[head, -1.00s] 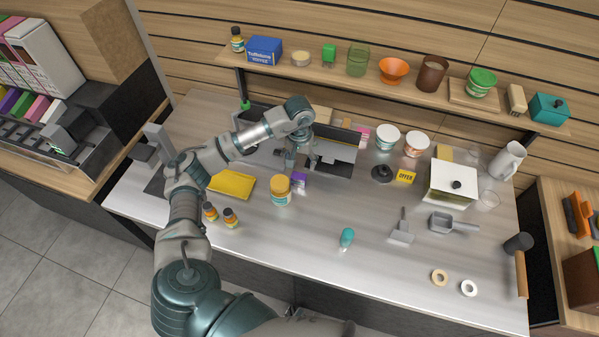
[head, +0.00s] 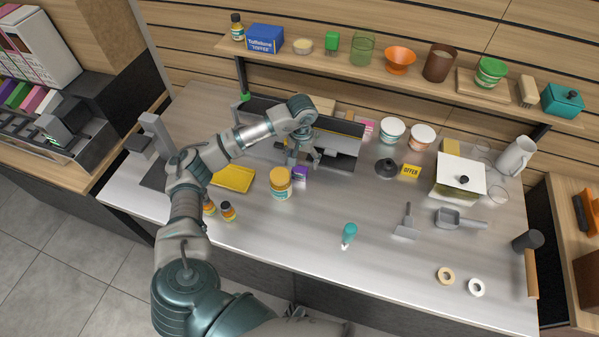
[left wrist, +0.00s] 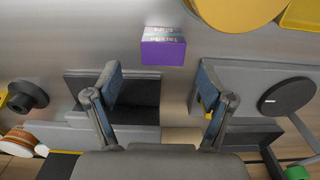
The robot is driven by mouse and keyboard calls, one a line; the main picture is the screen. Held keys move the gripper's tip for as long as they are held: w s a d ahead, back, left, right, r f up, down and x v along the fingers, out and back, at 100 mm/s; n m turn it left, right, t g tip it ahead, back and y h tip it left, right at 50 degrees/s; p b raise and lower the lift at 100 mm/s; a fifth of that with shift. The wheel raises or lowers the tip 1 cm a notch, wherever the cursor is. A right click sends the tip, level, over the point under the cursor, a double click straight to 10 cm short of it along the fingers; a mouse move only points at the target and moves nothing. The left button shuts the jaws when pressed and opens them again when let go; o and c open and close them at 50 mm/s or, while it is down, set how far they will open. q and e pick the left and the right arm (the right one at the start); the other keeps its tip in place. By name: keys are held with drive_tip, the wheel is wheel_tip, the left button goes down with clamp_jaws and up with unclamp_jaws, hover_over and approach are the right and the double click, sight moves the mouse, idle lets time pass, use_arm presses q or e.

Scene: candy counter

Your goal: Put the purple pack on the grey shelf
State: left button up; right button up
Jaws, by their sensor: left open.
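The purple pack (head: 300,173) stands on the counter beside a yellow-lidded jar. In the wrist view the fingers of my left gripper (left wrist: 160,80) are spread wide. A low grey shelf-like unit (head: 342,145) with dark parts sits at the back of the counter, partly hidden by my left arm. My right gripper is not in view.
The yellow-lidded jar (head: 280,184) stands left of the pack, near a yellow tray (head: 233,178) and two small bottles. A black round-based item (head: 386,168) and a yellow sign (head: 411,171) stand to the right. The front middle of the counter is mostly clear. A wooden wall shelf (head: 400,78) holds several items.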

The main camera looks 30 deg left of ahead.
sight(300, 168)
use_arm(q)
drive_tip(key=shift+f, duration=0.65)
drive_tip(key=f, duration=0.4)
drive_tip(key=shift+s+a+f+p, duration=0.1)
drive_tip(key=shift+s+f+p, duration=0.2)
drive_tip(key=shift+s+p, duration=0.1)
drive_tip(key=shift+f, duration=0.25)
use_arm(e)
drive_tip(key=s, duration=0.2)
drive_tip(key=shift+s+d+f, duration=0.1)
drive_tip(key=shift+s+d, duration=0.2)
